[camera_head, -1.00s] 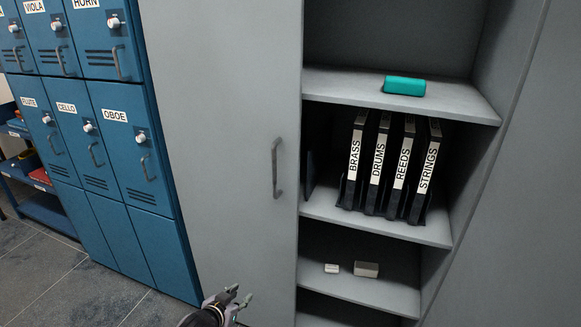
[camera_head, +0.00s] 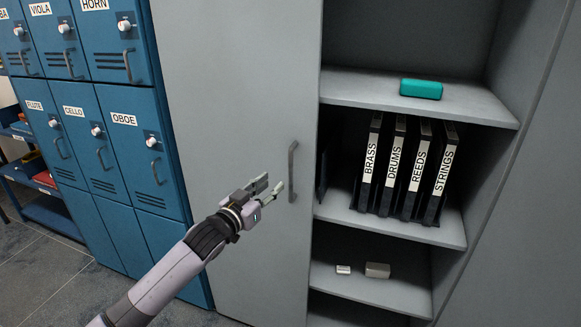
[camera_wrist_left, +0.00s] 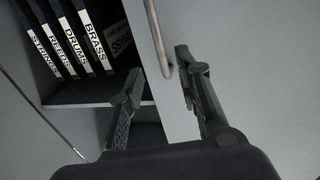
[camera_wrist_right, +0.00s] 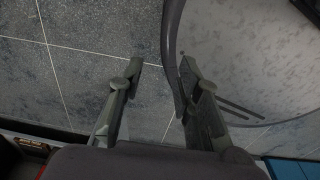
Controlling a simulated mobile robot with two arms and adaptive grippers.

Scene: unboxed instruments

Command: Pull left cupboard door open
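The left cupboard door (camera_head: 235,90) is a tall grey panel, shut across the left side of the cupboard. Its vertical grey bar handle (camera_head: 293,172) is near the door's right edge. My left gripper (camera_head: 271,187) is open and empty, just left of the handle's lower part. In the left wrist view the handle (camera_wrist_left: 158,38) appears between the two spread fingertips of the left gripper (camera_wrist_left: 158,65); I cannot tell whether they touch it. My right gripper (camera_wrist_right: 158,72) is open and empty above the tiled floor, seen only in the right wrist view.
The cupboard's right side is open, with shelves holding a teal case (camera_head: 421,89), several labelled binders (camera_head: 394,165) and small pale blocks (camera_head: 377,270). Blue lockers (camera_head: 122,150) with knobs and handles stand left of the cupboard. Tiled floor (camera_head: 60,285) shows at lower left.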

